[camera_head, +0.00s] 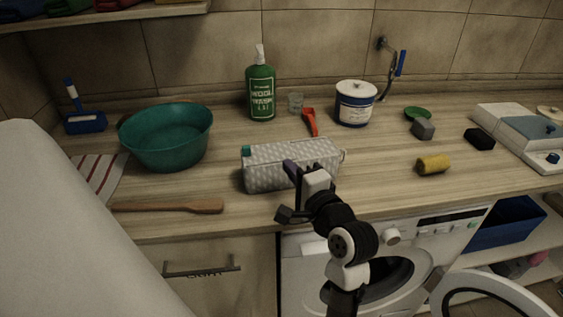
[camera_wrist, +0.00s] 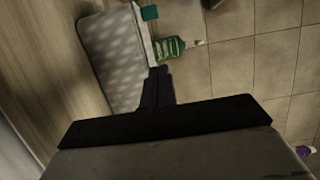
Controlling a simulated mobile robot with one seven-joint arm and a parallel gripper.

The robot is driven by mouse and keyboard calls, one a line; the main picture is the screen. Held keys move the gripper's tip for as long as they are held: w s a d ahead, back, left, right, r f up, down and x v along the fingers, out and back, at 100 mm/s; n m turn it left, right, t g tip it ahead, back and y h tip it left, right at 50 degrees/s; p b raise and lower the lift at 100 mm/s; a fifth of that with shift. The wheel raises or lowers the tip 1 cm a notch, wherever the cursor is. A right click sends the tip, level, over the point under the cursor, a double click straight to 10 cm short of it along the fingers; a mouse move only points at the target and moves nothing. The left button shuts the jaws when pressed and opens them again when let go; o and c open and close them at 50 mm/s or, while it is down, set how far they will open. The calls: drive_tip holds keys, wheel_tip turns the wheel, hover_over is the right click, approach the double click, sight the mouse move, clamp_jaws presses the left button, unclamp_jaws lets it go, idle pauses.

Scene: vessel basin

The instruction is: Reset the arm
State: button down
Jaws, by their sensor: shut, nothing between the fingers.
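My gripper (camera_head: 290,168) is shut and empty, in front of a grey patterned box-shaped case (camera_head: 262,165) on the counter in the head view. In the wrist view my gripper's fingers (camera_wrist: 158,84) are together, close to the end of the same case (camera_wrist: 112,60). I cannot tell whether they touch it. My arm reaches up from the lower middle of the head view, in front of the washing machine, and hides part of the case.
The wooden counter (camera_head: 385,180) holds a teal basin (camera_head: 168,140), a green wool wash bottle (camera_head: 261,92), a lidded tin (camera_head: 355,104), a yellow sponge (camera_head: 433,164) and a wooden paddle (camera_head: 170,207). Below, the washing machine (camera_head: 305,262) has its door (camera_head: 500,292) open.

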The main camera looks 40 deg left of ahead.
drive_tip(key=v, duration=0.3)
